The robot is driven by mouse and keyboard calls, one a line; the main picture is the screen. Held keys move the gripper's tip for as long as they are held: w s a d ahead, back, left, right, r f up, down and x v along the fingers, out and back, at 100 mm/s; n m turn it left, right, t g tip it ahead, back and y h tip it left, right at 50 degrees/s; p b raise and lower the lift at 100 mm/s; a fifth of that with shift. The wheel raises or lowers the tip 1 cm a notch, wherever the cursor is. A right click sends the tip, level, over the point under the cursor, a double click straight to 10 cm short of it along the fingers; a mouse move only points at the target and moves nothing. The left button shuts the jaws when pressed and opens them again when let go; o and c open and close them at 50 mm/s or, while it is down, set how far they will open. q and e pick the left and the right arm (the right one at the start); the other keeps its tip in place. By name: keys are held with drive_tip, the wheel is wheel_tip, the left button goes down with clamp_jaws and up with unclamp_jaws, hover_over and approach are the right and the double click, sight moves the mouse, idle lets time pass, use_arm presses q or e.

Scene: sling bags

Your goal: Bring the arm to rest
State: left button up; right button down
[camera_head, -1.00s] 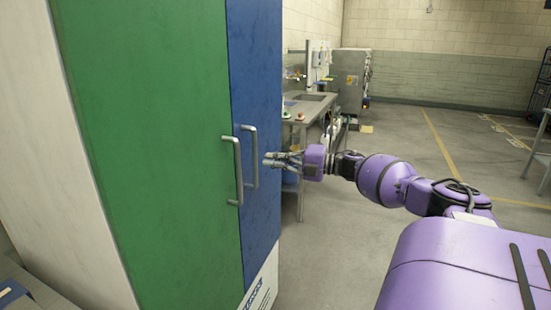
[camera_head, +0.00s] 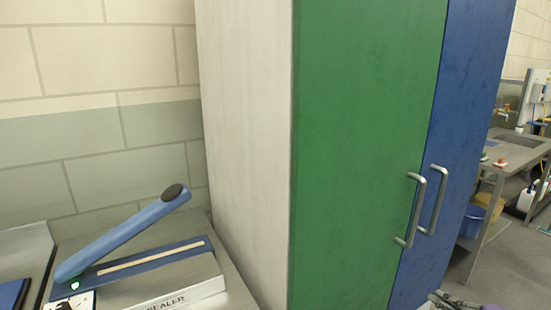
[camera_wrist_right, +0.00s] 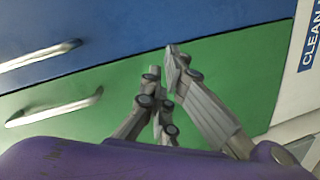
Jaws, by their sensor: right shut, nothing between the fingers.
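My right gripper (camera_head: 446,299) shows only as a small part at the bottom edge of the head view, low and to the right of the cabinet's door handles. In the right wrist view, the right gripper (camera_wrist_right: 164,70) has its fingers together with nothing between them, in front of the cabinet doors. It appears apart from both handles. Most of my right arm is outside the head view. My left gripper is not in view.
A tall cabinet has a green door (camera_head: 360,140) and a blue door (camera_head: 470,110), both shut, with metal handles (camera_head: 411,212). A blue-armed sealer (camera_head: 130,235) stands on a bench at the left. A metal sink table (camera_head: 510,155) stands at the right.

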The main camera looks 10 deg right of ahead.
drive_tip(key=s+a+f+m+g+h+p, duration=0.25)
drive_tip(key=s+a+f+m, duration=0.45)
drive_tip(key=s+a+f, duration=0.85)
use_arm(q)
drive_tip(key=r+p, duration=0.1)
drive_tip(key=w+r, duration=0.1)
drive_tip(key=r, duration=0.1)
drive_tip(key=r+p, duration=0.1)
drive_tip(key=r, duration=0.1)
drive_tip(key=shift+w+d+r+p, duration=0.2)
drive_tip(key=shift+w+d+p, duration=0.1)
drive_tip(key=shift+p, duration=0.05)
use_arm(e)
drive_tip(key=s+a+m+g, duration=0.2)
drive_tip(key=s+a+m, duration=0.2)
drive_tip(key=s+a, duration=0.4)
drive_tip(key=s+a+m+g, duration=0.2)
drive_tip(key=s+a+m, duration=0.2)
drive_tip(key=s+a, duration=0.4)
drive_tip(key=a+h, duration=0.1)
drive_tip(key=a, duration=0.4)
drive_tip(key=shift+s+a+r+m, duration=0.15)
drive_tip(key=shift+s+r+m, duration=0.05)
drive_tip(key=shift+m, duration=0.1)
